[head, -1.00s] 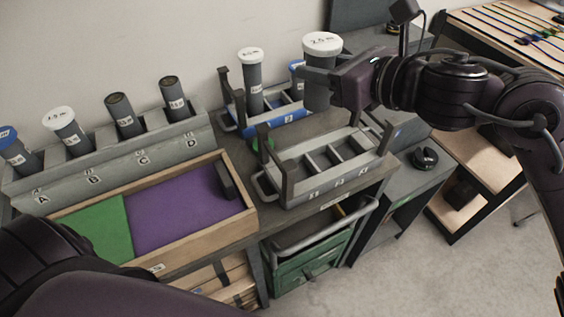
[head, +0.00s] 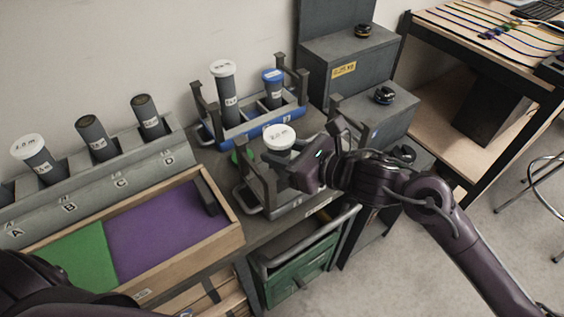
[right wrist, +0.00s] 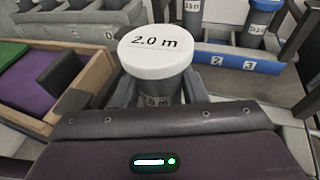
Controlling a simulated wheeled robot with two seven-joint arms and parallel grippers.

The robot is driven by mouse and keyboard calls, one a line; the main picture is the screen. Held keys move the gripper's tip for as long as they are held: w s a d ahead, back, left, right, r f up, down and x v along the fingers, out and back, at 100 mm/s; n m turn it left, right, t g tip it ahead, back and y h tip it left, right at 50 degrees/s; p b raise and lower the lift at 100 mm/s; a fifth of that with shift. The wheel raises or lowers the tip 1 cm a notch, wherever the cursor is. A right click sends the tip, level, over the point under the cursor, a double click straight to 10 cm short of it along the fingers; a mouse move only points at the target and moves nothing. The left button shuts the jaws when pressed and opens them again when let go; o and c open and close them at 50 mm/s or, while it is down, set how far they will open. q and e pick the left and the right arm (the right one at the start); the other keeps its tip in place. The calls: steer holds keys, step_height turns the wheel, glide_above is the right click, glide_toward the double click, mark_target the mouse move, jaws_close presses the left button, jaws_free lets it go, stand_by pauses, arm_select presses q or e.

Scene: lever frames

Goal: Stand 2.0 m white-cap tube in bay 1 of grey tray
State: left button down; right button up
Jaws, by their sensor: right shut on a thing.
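The white-cap tube marked 2.0 m (head: 278,136) is upright in my right gripper (head: 284,167); its cap and label fill the middle of the right wrist view (right wrist: 156,55). It is low over or in the left end of the grey tray (head: 250,205), beside the tray's left upright. My gripper and arm hide its lower end and most of the tray, so I cannot tell whether it touches the bay floor. My right gripper is shut on the tube. Only part of my left arm shows at lower left.
A blue tray (head: 239,138) behind holds a white-cap tube (head: 224,88) and a blue-cap tube (head: 272,86). A grey lettered rack (head: 100,185) with several tubes stands left, behind a wooden box (head: 195,255) with green and purple floor. Grey boxes (head: 350,50) stand at right.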

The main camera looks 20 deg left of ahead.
step_height(320, 180, down, 4)
steer(key=shift+r, duration=0.2)
arm_select(q)
steer(key=shift+s+a, duration=0.1)
steer(key=shift+s, duration=0.25)
steer(key=shift+f, duration=0.15)
arm_select(e)
steer(key=shift+f, duration=0.1)
steer(key=o, duration=0.8)
steer(key=shift+f, duration=0.1)
steer(key=shift+c, duration=0.2)
arm_select(q)
steer(key=shift+w+r, duration=0.2)
steer(key=shift+w, duration=0.4)
arm_select(e)
steer(key=o, duration=0.4)
arm_select(q)
steer(key=shift+r, duration=0.1)
arm_select(e)
steer(key=shift+o, duration=0.2)
